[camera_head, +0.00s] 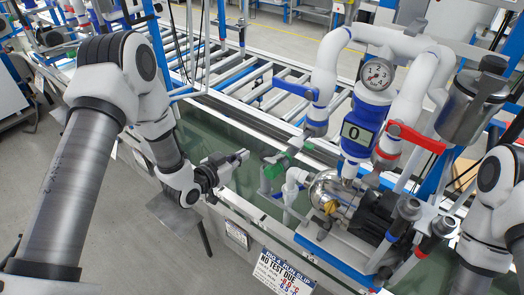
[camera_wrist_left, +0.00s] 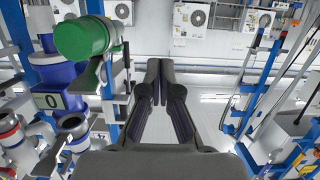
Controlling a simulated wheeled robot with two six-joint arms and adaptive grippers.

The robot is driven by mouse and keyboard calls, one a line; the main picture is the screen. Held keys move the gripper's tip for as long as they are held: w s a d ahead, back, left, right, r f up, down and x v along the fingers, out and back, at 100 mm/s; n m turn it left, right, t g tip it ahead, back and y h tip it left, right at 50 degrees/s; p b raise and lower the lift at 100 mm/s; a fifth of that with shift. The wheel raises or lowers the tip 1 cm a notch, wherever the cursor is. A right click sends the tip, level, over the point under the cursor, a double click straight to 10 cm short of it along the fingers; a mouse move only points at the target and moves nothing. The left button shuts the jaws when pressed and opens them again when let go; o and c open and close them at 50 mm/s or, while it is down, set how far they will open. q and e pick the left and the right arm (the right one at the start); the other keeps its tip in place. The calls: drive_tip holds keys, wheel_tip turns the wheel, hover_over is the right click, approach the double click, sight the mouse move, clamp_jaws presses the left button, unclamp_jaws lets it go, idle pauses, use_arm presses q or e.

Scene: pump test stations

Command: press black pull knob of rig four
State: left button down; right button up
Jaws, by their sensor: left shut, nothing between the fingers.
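A pump rig stands right of centre in the head view. It has a pump (camera_head: 325,190) with a silver casing, a black motor (camera_head: 375,214), a blue meter (camera_head: 362,133) reading 0 and a round gauge (camera_head: 377,74). I cannot make out a black pull knob for certain, nor the rig's number. My left gripper (camera_head: 244,155) is shut and empty, left of the rig and a little apart from a green valve part (camera_head: 275,168). In the left wrist view its fingers (camera_wrist_left: 159,68) lie together. My right gripper is out of view.
A blue lever (camera_head: 297,89) and a red lever (camera_head: 416,137) stick out from the white pipes. A paper sign (camera_head: 283,272) hangs on the front edge. A roller conveyor (camera_head: 215,70) runs behind. In the left wrist view a green cylinder (camera_wrist_left: 86,38) is close beside the fingers.

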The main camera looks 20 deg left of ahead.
use_arm(q)
drive_tip(key=b, duration=0.4)
hover_over(262, 158)
wheel_tip(262, 158, down, 3)
drive_tip(key=shift+w+r, duration=0.1)
wheel_tip(262, 158, down, 3)
drive_tip(key=shift+b, duration=0.55)
drive_tip(key=shift+f, duration=0.3)
drive_tip(key=f+b, duration=0.4)
drive_tip(key=shift+s+f, duration=0.15)
drive_tip(key=shift+s, duration=0.05)
